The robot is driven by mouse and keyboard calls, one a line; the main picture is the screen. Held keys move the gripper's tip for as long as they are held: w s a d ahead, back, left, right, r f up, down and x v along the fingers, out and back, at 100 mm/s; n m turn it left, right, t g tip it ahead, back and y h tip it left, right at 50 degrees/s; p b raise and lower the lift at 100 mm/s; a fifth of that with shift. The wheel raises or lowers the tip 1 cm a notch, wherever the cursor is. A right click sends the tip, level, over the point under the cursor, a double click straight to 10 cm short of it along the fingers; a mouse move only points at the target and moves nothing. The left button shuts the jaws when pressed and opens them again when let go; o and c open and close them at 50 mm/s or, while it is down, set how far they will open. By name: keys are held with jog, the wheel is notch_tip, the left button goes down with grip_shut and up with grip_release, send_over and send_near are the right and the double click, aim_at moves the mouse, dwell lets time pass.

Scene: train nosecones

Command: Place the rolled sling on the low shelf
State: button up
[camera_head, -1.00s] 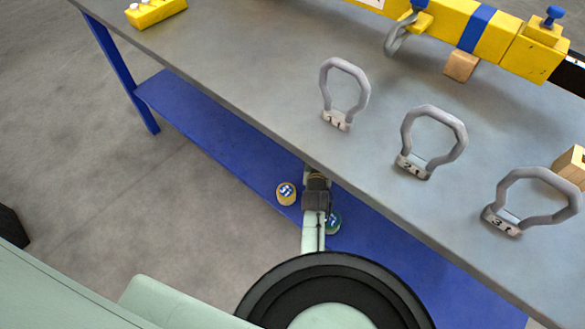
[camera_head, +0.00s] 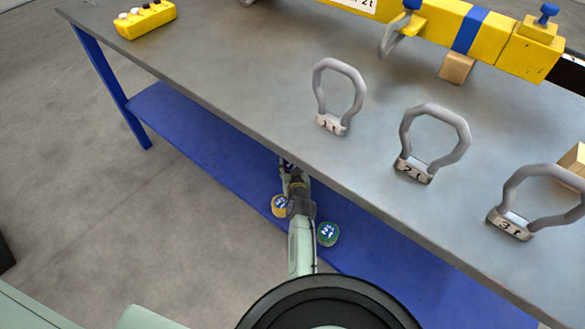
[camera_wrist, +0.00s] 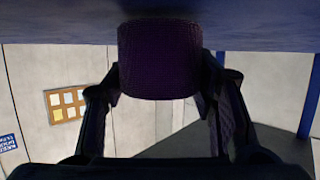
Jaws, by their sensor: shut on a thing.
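My gripper (camera_head: 291,170) reaches in under the tabletop's front edge, above the blue low shelf (camera_head: 190,130). In the wrist view its fingers (camera_wrist: 160,95) are closed on the sides of a dark purple rolled sling (camera_wrist: 160,58). The sling's upper edge in that picture meets or overlaps a blue surface (camera_wrist: 60,28); I cannot tell whether it touches. In the head view the sling is mostly hidden by my gripper and the table edge. A yellow roll (camera_head: 279,206) and a green roll (camera_head: 328,234), both with blue labels, stand on the low shelf.
The grey tabletop (camera_head: 230,90) overhangs the shelf. Three grey shackles, marked 1t (camera_head: 338,95), 2t (camera_head: 432,143) and 3t (camera_head: 540,200), stand on it. A yellow beam (camera_head: 465,30) and a yellow block (camera_head: 146,20) lie farther back. The shelf's left part is clear.

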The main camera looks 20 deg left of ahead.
jog(key=shift+f, duration=0.15)
jog(key=shift+f, duration=0.2)
jog(key=o, duration=1.3)
jog(key=shift+r, duration=0.1)
jog(key=shift+s+r, duration=0.1)
jog(key=shift+r, duration=0.05)
jog(key=v, duration=1.1)
jog(key=shift+s+d+r, duration=0.1)
jog(key=shift+s+d, duration=0.1)
jog(key=shift+s, duration=0.15)
